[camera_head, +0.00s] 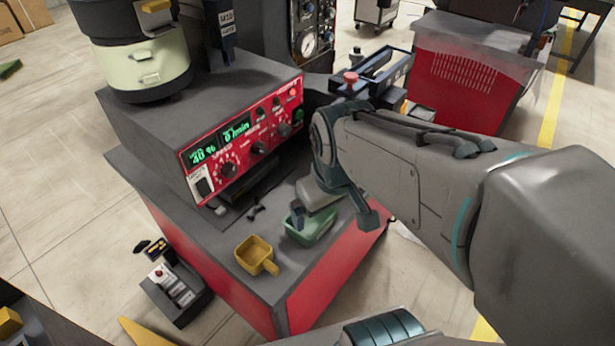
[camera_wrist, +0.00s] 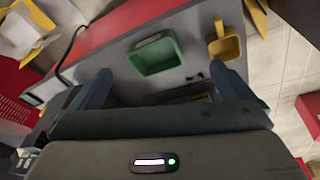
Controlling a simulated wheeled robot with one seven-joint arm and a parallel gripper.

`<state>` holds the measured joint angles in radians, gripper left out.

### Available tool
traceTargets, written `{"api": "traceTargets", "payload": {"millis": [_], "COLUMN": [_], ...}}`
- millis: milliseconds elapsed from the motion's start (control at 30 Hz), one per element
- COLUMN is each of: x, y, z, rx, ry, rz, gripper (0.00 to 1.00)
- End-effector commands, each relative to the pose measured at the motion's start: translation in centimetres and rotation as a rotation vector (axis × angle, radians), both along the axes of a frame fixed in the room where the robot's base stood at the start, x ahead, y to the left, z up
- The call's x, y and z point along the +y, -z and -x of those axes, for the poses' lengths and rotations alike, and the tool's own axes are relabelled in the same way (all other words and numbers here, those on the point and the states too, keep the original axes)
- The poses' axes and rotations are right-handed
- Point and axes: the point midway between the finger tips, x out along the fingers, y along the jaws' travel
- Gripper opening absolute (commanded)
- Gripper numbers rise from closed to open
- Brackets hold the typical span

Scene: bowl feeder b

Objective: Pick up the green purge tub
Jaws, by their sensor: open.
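The green purge tub (camera_head: 309,229) stands on the grey top of the red cabinet, near its front edge. It is an open rectangular tub and looks empty in the wrist view (camera_wrist: 157,57). My gripper (camera_head: 333,207) is above and beside the tub, and hides part of it in the head view. In the wrist view the two fingers of my gripper (camera_wrist: 160,80) are spread wide, with the tub beyond them and between their lines. Nothing is between the fingertips. I cannot tell whether a finger touches the tub.
A yellow scoop-like cup (camera_head: 256,256) stands left of the tub on the cabinet top (camera_head: 225,240). Behind is a control box with a red panel (camera_head: 245,135). Small dark parts (camera_head: 257,211) lie near the box. A grey box with switches (camera_head: 176,289) stands lower left.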

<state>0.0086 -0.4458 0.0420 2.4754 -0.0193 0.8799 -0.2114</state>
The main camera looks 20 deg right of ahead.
Motion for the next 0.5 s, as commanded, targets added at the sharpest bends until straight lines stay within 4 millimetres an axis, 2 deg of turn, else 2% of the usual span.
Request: {"api": "traceTargets", "payload": {"millis": [267,500], "x": [-0.7,-0.1], "y": [1.5,3.7], "z": [-4.5,-8.3], "rx": [0.106,0.192], "ry": [-0.638,-1.255], "rz": [0.194,0.292], "gripper": [1.00,1.00]}}
